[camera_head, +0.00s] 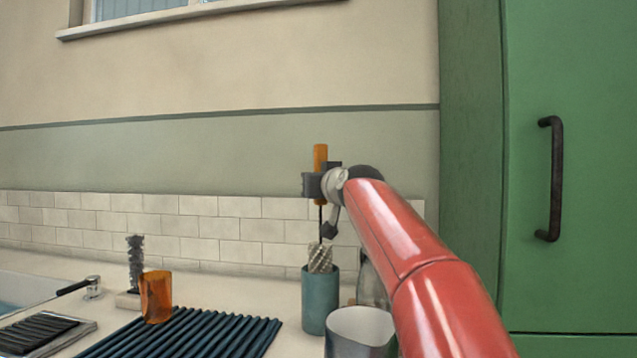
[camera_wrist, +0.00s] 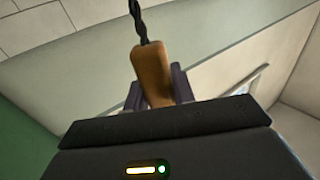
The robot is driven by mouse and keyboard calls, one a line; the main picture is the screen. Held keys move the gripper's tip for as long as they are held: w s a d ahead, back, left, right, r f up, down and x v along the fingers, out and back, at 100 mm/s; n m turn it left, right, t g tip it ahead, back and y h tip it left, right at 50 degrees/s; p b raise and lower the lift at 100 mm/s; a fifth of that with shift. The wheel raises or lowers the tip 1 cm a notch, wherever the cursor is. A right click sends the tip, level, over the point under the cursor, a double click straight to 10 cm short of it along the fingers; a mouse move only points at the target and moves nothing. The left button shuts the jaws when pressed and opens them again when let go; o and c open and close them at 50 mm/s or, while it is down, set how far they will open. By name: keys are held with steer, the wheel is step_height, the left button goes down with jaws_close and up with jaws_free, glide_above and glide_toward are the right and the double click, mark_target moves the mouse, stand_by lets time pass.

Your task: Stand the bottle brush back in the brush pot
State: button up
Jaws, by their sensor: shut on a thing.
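The bottle brush has an orange handle (camera_head: 320,158), a thin dark wire and a pale bristle head (camera_head: 320,258). It hangs upright, head down. My gripper (camera_head: 320,186) is shut on the handle, high above the counter. The wrist view shows the handle (camera_wrist: 152,72) between the two jaws (camera_wrist: 157,92), with the twisted wire running out beyond. The brush pot (camera_head: 320,305) is a teal cylinder standing directly below the brush. The bristle head's lower end meets the pot's rim in the picture; I cannot tell how far it is inside.
An amber tumbler (camera_head: 156,297) and dark ribbed mat (camera_head: 185,335) lie left. A dark bristly brush (camera_head: 135,262) stands near the sink tap (camera_head: 90,285). The tiled wall (camera_head: 230,230) is behind.

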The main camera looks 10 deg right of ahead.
mark_target(321, 215)
steer(key=shift+f+b, duration=2.4)
steer(key=shift+f, duration=0.35)
steer(key=shift+f+b, duration=0.6)
steer(key=o, duration=1)
steer(key=s+d+b, duration=0.1)
steer(key=s+b, duration=0.4)
steer(key=s, duration=0.3)
